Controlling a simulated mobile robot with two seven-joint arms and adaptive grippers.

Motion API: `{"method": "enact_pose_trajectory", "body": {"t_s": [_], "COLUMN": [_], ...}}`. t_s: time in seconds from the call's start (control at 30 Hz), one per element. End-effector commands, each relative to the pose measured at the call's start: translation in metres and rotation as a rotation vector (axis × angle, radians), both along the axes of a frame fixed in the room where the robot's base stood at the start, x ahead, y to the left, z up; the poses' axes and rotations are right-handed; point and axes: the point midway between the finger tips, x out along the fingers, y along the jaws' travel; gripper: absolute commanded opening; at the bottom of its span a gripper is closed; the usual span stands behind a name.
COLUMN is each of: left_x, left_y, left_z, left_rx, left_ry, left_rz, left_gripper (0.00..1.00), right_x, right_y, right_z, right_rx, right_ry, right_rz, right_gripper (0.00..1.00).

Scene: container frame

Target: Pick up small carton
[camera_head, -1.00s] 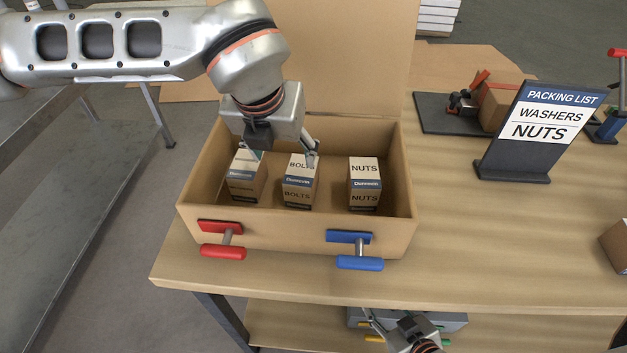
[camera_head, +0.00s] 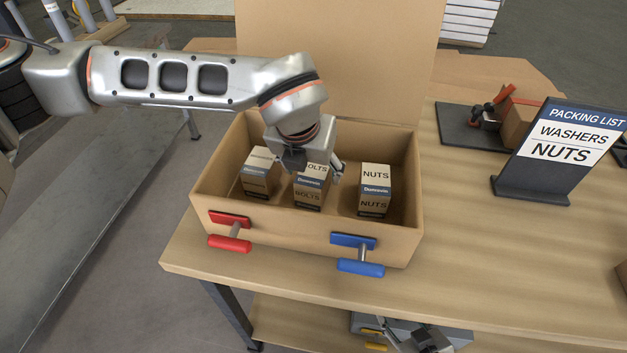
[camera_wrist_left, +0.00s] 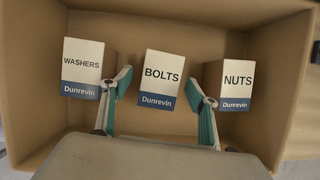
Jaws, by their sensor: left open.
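Three small cartons stand in a row inside an open cardboard box (camera_head: 300,225). The washers carton (camera_head: 256,183) is on the left, the bolts carton (camera_head: 308,198) in the middle, the nuts carton (camera_head: 374,190) on the right. My left gripper (camera_head: 313,172) is open above the bolts carton. In the left wrist view its fingers (camera_wrist_left: 160,92) lie on either side of the bolts carton (camera_wrist_left: 160,80), with the washers carton (camera_wrist_left: 82,68) and nuts carton (camera_wrist_left: 236,85) outside them. My right gripper (camera_head: 425,338) shows only partly at the bottom edge; its jaws are unclear.
The box has a red handle (camera_head: 230,243) and a blue handle (camera_head: 360,267) in front and a raised lid (camera_head: 340,60) behind. A packing list sign (camera_head: 560,140) reading washers and nuts stands right on the wooden table (camera_head: 460,250). A shelf below holds a grey container.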

Motion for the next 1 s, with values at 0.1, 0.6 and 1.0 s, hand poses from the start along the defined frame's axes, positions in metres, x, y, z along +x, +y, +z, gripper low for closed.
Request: {"method": "enact_pose_trajectory", "body": {"t_s": [0.1,0.6,1.0], "left_x": [0.005,0.006,0.007], "left_y": [-0.002,-0.003,-0.003], "left_z": [-0.012,-0.014,-0.004], "left_rx": [-0.001,-0.001,-0.003], "left_ry": [0.001,-0.002,-0.004], "left_rz": [0.0,-0.001,-0.002], "left_gripper": [0.6,0.09,0.09], "right_x": [0.001,0.001,-0.001], "right_y": [0.0,-0.001,-0.002], "right_z": [0.003,0.002,-0.001], "right_rx": [0.001,-0.002,-0.005], "right_ry": [-0.004,-0.003,0.002], "right_rz": [0.0,0.001,0.001], "right_gripper": [0.4,0.4,0.4]}}
